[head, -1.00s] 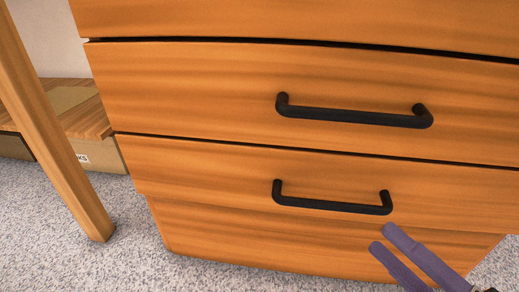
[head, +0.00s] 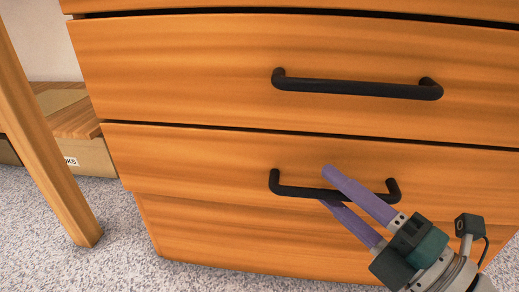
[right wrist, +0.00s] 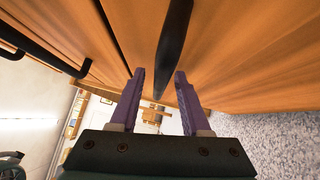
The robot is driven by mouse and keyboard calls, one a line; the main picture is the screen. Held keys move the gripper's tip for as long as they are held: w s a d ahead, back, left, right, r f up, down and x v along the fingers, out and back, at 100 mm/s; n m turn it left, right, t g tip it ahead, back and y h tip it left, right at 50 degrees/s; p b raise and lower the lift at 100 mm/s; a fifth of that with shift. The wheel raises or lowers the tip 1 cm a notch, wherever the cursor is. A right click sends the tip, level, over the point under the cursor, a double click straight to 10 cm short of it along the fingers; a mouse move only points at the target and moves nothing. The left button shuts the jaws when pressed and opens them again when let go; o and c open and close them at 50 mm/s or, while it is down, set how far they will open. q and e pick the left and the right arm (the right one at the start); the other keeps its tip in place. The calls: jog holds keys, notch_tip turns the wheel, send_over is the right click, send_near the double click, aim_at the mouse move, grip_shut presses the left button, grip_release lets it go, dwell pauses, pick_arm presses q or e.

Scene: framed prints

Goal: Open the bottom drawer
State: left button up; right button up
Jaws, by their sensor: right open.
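The bottom drawer (head: 200,164) is a wooden front with a black bar handle (head: 298,192); it looks shut. My right gripper (head: 334,186) is at this handle, coming from the lower right. Its purple fingers are open, one above the bar and one below it in the head view. In the right wrist view the black handle (right wrist: 174,45) runs between the two open fingers (right wrist: 158,80). I cannot tell whether the fingers touch the bar. My left gripper is not in view.
Above is another drawer (head: 180,70) with its own black handle (head: 357,89). A wooden leg (head: 45,140) stands at the left, with a cardboard box (head: 90,157) behind it. Speckled carpet (head: 120,255) lies clear in front.

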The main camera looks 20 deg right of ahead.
jog(key=shift+c, duration=0.4)
grip_shut()
dwell(0.9)
